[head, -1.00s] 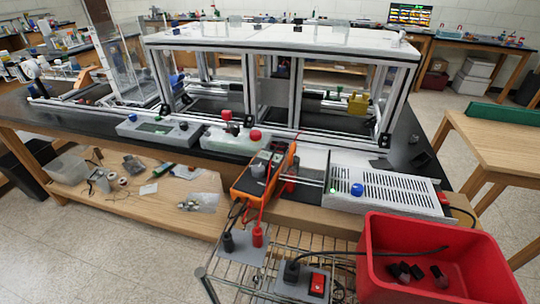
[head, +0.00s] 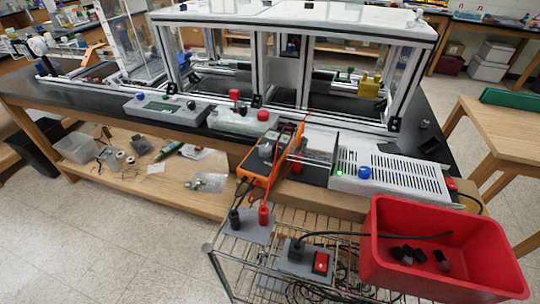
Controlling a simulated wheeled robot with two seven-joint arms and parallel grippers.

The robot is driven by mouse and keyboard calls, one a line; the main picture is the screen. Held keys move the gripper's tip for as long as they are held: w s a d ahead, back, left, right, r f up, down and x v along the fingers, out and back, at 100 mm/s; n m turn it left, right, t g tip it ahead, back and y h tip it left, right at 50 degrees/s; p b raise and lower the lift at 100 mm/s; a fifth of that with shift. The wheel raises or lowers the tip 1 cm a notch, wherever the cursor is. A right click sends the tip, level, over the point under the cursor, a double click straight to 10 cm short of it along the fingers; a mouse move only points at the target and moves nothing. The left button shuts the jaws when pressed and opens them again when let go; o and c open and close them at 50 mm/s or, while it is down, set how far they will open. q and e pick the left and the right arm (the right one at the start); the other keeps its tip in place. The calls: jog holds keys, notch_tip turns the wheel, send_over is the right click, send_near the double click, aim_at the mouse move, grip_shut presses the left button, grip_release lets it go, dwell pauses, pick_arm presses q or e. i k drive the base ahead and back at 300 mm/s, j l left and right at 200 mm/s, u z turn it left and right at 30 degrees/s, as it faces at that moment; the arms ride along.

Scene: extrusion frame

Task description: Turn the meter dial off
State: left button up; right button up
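The meter is an orange handheld multimeter (head: 262,164) lying on the front edge of the black bench, left of a grey slotted power supply. Its dark dial (head: 266,151) shows near the middle of its face, too small to read its setting. Red and black leads run from its lower end to a red plug (head: 263,215) and a black plug (head: 234,219) on a grey plate. Neither of my grippers shows in the head view.
The grey power supply (head: 405,176) has a blue knob (head: 364,173). A red bin (head: 375,240) with dark pieces and a wire cart (head: 240,275) stand in front. A framed enclosure (head: 290,22) is behind the meter. Open floor lies at left.

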aim_at(265, 150)
jog(key=k+j+z, duration=0.1)
jog(key=z, duration=0.25)
jog(key=k+j+z, duration=0.3)
jog(key=j+z, duration=0.15)
jog(key=z, duration=0.2)
jog(key=k, duration=0.05)
